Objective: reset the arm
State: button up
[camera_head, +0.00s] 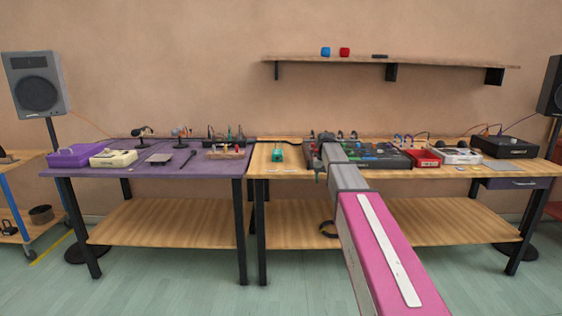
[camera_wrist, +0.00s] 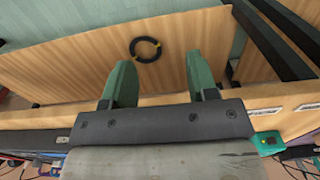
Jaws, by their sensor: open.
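My arm reaches forward from the lower right in the head view, with a pink and a grey link. My gripper (camera_head: 321,166) is at the front edge of the wooden table (camera_head: 285,171), and its fingers are small and hard to make out there. In the wrist view my gripper (camera_wrist: 159,82) shows two green fingers set wide apart. Nothing is between them. Beyond the fingers are the table's lower shelf (camera_wrist: 80,60) and a black ring (camera_wrist: 146,49) lying on it.
A green box (camera_head: 277,154) stands on the wooden table left of my gripper. A black mixer-like device (camera_head: 385,158) and a red box (camera_head: 424,158) are to the right. The purple table (camera_head: 215,165) holds several devices. A wall shelf (camera_head: 430,62) hangs above. The floor in front is clear.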

jog(key=s+f, duration=1.2)
jog(key=s, duration=0.4)
jog(key=s+f, duration=1.2)
jog(key=s, duration=0.4)
jog(key=shift+s+f, duration=0.2)
jog(key=shift+s, duration=0.15)
